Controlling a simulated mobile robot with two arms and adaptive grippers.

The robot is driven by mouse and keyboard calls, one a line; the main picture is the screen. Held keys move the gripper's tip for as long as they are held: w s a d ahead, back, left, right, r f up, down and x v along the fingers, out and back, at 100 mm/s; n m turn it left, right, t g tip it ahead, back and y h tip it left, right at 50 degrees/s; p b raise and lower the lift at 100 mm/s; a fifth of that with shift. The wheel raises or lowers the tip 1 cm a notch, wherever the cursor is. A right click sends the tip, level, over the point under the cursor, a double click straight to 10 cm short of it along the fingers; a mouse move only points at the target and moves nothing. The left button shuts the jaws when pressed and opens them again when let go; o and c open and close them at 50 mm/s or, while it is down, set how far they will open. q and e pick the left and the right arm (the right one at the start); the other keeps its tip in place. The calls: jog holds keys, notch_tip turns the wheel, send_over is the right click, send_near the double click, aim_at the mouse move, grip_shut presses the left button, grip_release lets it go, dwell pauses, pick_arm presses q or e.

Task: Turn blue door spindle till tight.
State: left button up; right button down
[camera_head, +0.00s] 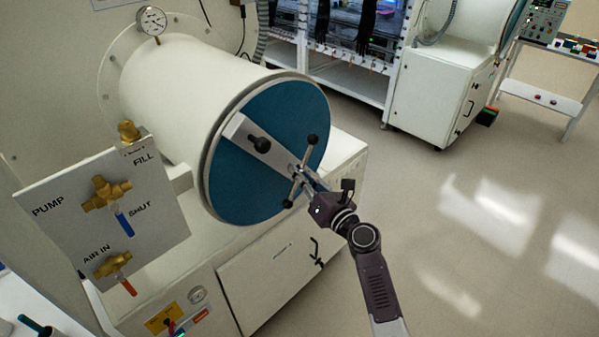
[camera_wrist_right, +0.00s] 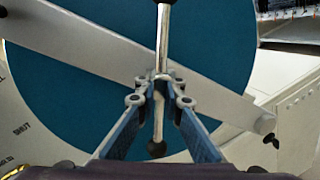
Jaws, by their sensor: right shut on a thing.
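The blue round door (camera_head: 262,165) closes the end of a white cylinder and is crossed by a pale metal bar (camera_head: 262,146). The spindle handle (camera_head: 301,168), a thin metal rod with dark ball ends, stands in front of the bar. My right gripper (camera_head: 309,188) is at the handle. In the right wrist view my right gripper (camera_wrist_right: 161,90) is shut on the spindle handle (camera_wrist_right: 162,40), which stands nearly upright there, a ball above and below the fingers. The blue door (camera_wrist_right: 90,85) fills the background. The spindle's screw is hidden. My left gripper is not in view.
A valve panel (camera_head: 62,222) with brass valves stands left of the door. A gauge (camera_head: 152,20) sits above the cylinder. A white cabinet (camera_head: 290,270) is below. A shelf rack (camera_head: 360,80) and another cabinet (camera_head: 440,95) stand behind.

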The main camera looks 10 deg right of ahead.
jog(key=shift+f, duration=0.2)
dwell(0.3)
jog(key=c, duration=2.3)
grip_release()
jog(key=shift+r, duration=0.1)
jog(key=shift+s, duration=0.1)
jog(key=v, duration=1.2)
